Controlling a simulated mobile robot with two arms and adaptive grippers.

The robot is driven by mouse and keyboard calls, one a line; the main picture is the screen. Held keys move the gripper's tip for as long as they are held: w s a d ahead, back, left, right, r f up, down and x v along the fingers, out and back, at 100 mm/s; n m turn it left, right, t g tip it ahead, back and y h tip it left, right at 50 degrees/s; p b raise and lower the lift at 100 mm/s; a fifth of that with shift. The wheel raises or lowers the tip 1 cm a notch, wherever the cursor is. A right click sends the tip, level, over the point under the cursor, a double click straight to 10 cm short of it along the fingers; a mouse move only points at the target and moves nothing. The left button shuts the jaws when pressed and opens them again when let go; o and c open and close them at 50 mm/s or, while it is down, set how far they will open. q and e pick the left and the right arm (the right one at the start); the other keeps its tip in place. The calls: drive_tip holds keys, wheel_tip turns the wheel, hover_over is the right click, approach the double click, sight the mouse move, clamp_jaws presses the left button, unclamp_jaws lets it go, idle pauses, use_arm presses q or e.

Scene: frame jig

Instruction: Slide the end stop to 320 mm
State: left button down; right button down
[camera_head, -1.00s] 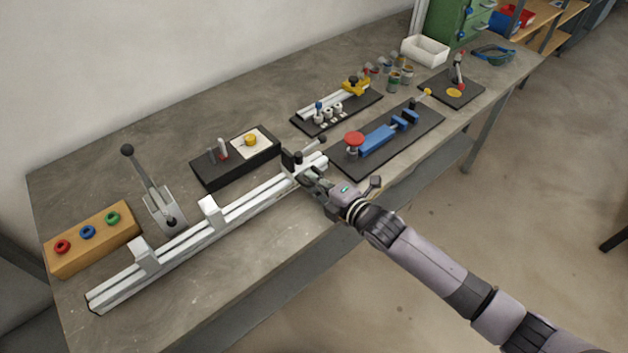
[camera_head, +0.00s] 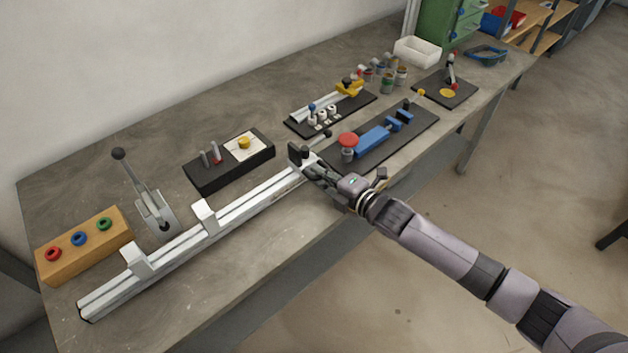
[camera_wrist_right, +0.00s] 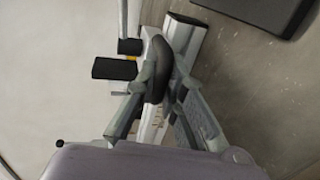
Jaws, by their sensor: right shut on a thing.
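The long pale rail (camera_head: 245,202) lies along the front of the bench. The end stop (camera_head: 297,154), with a dark upright block, sits near the rail's far right end. My right gripper (camera_head: 312,168) is at the end stop from the front side. In the right wrist view its fingers (camera_wrist_right: 164,75) are shut on a dark rounded part of the end stop (camera_wrist_right: 157,66). The stop's black block (camera_wrist_right: 114,68) shows beside them, and the rail (camera_wrist_right: 186,42) runs under. No scale reading is legible. My left gripper is out of view.
Two white blocks (camera_head: 206,217) (camera_head: 137,261) stand on the rail. A black box (camera_head: 228,166) and a lever (camera_head: 152,200) stand behind it. A blue clamp on a dark plate (camera_head: 372,140) lies right of the rail's end. Bare bench lies in front.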

drive_tip(key=shift+w+d, duration=0.2)
drive_tip(key=shift+d, duration=0.05)
drive_tip(key=c, duration=1.8)
unclamp_jaws()
drive_tip(key=shift+d, duration=0.1)
drive_tip(key=shift+o, duration=0.7)
drive_tip(key=shift+s, duration=0.1)
drive_tip(key=v, duration=1.1)
drive_tip(key=shift+s, duration=0.4)
drive_tip(key=shift+r, duration=0.1)
